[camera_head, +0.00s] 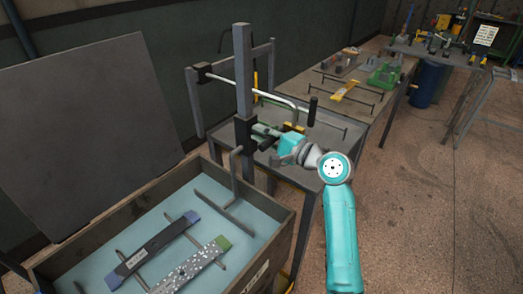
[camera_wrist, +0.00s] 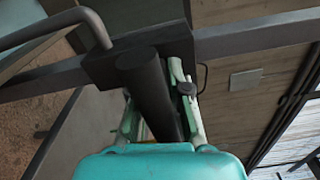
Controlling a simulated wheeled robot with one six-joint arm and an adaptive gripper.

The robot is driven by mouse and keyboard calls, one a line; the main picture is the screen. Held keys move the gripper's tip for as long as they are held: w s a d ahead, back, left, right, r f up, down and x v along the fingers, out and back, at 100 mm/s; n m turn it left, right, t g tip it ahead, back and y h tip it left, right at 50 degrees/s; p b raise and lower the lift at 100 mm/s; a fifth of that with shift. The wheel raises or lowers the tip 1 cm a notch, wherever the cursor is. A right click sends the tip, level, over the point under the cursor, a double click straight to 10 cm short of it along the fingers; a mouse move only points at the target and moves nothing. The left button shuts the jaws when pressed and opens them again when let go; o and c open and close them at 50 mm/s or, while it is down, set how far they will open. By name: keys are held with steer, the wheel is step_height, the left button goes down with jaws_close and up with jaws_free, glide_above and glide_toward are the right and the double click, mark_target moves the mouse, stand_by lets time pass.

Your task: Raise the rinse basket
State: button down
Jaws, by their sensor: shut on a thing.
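My gripper (camera_head: 262,133) is at the black slide block (camera_head: 243,134) on the upright grey post (camera_head: 242,70). In the wrist view my gripper (camera_wrist: 160,105) has its fingers on both sides of a dark round handle (camera_wrist: 146,90) that sticks out from the block (camera_wrist: 100,66). A bent grey rod (camera_head: 234,172) runs from the block down into the open tank (camera_head: 283,232). The rinse basket seems to be the grey rods (camera_head: 238,217) low in the tank's pale blue liquid (camera_head: 185,200); its full shape is unclear. Two flat bars, one dark (camera_head: 156,246) and one speckled (camera_head: 192,268), lie across rods there.
A bent lever (camera_head: 275,96) with a black grip (camera_head: 312,110) passes just above my gripper. A grey table (camera_head: 322,150) stands behind the tank, with a bench (camera_head: 368,98) beyond. A large dark panel (camera_head: 85,130) leans at left.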

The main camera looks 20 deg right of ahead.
step_height(320, 180, up, 8)
steer(key=shift+f, duration=0.1)
stand_by(0.4)
steer(key=c, duration=1.2)
jaws_free()
steer(key=shift+o, duration=0.3)
steer(key=shift+s+d+f, duration=0.1)
steer(key=shift+s+d, duration=0.1)
steer(key=shift+s, duration=0.05)
steer(key=v, duration=1.1)
steer(key=shift+s, duration=0.15)
